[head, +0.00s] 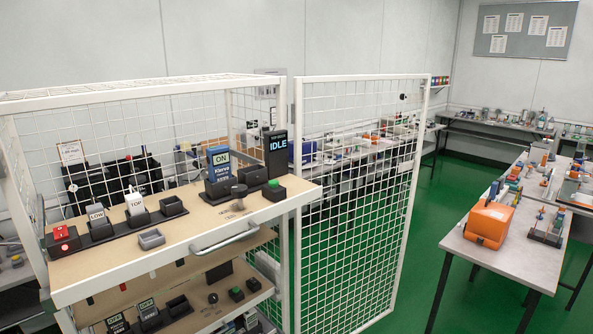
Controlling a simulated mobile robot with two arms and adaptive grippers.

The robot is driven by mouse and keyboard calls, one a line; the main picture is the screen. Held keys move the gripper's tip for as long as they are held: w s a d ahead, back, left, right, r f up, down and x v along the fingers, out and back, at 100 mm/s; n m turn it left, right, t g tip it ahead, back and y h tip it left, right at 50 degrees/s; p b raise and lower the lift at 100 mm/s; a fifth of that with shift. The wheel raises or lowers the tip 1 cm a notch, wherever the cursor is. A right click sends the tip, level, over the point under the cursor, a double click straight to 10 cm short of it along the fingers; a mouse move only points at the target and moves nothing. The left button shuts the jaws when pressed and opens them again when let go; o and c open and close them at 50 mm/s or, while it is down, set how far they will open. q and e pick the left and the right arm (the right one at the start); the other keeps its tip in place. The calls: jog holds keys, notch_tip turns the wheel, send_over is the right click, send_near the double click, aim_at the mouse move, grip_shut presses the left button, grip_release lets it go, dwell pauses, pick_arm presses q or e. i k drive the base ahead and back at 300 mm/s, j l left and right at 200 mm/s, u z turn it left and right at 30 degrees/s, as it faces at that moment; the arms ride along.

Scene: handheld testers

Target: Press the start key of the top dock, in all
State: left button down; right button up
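On the top shelf of a white mesh cage stands a black dock (251,176) with a tall display (277,150) reading IDLE. The small print above that word is too small to read surely. A green key (274,184) on a black block sits at the dock's front right, with nothing touching it. A blue tester (219,158) reading ON stands upright in the black holder left of the dock. Neither of my grippers is in view.
The open mesh door (350,210) stands right of the shelf. An orange case (490,223) sits on the right table. Green floor lies between.

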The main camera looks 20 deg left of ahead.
aim_at(273, 183)
jog(key=i+l+u, duration=0.1)
jog(key=i+l, duration=0.15)
jog(key=i+l+u, duration=0.1)
jog(key=l, duration=0.4)
jog(key=i+l+u, duration=0.1)
jog(key=i+l, duration=0.2)
jog(key=l, duration=0.05)
